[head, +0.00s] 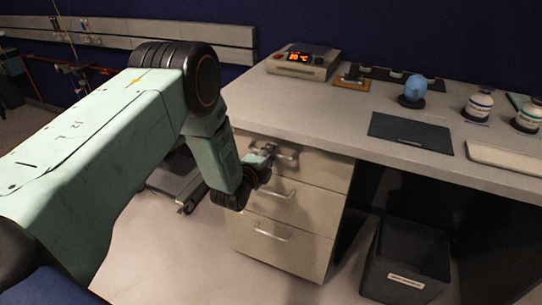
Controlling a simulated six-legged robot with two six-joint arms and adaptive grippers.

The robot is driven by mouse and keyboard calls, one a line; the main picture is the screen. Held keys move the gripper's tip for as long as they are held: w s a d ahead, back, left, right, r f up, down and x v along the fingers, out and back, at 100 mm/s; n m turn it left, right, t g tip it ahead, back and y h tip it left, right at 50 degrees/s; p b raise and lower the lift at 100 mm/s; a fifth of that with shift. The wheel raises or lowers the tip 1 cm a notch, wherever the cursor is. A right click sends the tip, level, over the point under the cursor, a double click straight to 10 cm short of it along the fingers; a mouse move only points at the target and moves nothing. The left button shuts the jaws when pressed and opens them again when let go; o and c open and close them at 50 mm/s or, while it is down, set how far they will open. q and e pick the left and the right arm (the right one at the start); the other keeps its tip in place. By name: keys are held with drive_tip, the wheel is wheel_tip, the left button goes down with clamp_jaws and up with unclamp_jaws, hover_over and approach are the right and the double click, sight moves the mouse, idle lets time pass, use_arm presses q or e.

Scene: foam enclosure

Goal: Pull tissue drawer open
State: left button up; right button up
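A beige drawer unit (318,172) with three stacked drawers stands under the counter. The drawer fronts look flush with one another. The middle handle (283,194) and the bottom handle (270,233) are bare metal bars. My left gripper (268,153) is at the upper left of the top drawer front, close to its handle (287,156). The wrist and forearm partly cover the unit's left side. The fingers are small and dim, so I cannot tell whether they touch or grip the handle. No drawer's contents show. My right gripper is out of view.
The counter (330,112) above holds a device with a red display (303,61), a blue round object (414,88), a dark mat (411,133) and white jars (479,103). A dark bin (408,260) stands on the floor at right. The floor before the drawers is clear.

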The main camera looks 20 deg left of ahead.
use_arm(q)
drive_tip(key=shift+w, duration=0.45)
clamp_jaws()
drive_tip(key=shift+f, duration=0.1)
idle(0.6)
